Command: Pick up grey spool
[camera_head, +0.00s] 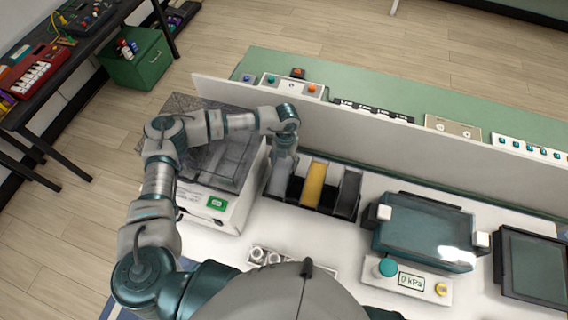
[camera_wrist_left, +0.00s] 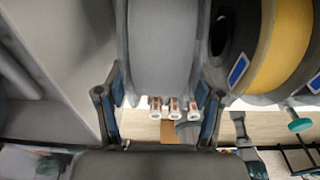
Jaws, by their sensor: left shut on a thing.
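The grey spool (camera_head: 282,182) stands upright at the left end of a dark rack (camera_head: 313,206) on the white bench. My left gripper (camera_head: 285,158) reaches down onto it from above. In the left wrist view the grey spool (camera_wrist_left: 163,45) lies between the two fingers of my left gripper (camera_wrist_left: 160,88), which is shut on it. The gripper hides part of the spool in the head view. I cannot tell whether the spool is clear of the rack. My right gripper is not in view.
A yellow spool (camera_head: 314,184) and a dark spool (camera_head: 347,194) stand close on the right. A white-based machine with a clear cover (camera_head: 213,207) is close on the left. A pale upright panel (camera_head: 400,141) runs behind. A teal-lidded device (camera_head: 424,240) stands farther right.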

